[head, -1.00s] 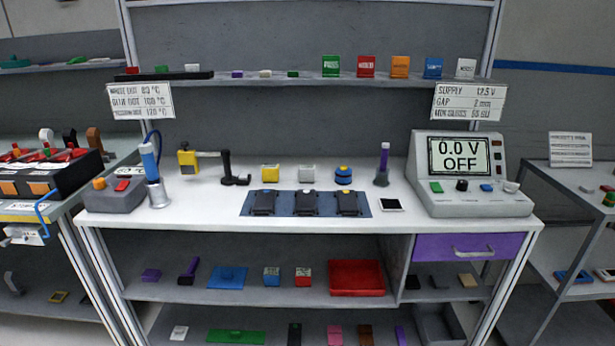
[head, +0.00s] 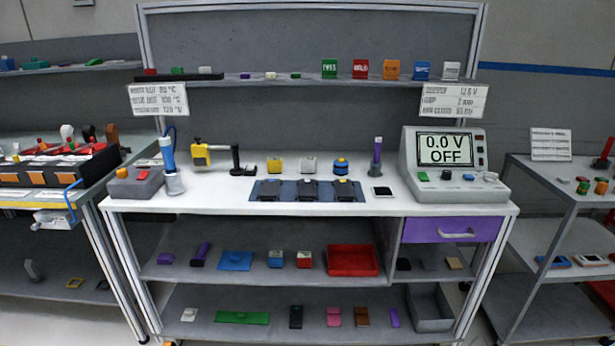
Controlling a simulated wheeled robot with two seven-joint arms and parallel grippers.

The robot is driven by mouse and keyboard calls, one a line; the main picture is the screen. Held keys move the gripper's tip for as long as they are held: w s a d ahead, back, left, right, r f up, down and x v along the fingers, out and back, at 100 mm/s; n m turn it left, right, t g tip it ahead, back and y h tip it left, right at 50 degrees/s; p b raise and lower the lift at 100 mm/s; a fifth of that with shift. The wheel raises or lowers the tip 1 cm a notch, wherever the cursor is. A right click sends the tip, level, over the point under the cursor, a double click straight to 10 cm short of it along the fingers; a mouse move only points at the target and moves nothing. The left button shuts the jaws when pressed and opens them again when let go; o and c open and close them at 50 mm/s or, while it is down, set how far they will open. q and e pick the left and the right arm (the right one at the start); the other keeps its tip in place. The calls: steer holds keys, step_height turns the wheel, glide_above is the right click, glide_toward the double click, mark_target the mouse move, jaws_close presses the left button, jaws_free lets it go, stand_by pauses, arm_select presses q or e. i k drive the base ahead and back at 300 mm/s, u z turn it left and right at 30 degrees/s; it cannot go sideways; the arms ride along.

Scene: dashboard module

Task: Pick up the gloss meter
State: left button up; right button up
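I cannot tell which object is the gloss meter; no item in view carries a readable label with that name. Neither of my grippers is in view.
A power supply reading 0.0 V OFF (head: 448,150) stands at the bench's right, above a purple drawer (head: 420,231). A red tray (head: 353,274) is on the middle shelf. Another bench (head: 88,197) stands left and a grey rack (head: 505,260) right. Floor shows between bench and rack.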

mark_target(308, 163)
steer(key=u, duration=0.6)
steer(key=i, duration=0.6)
steer(key=u, duration=0.15)
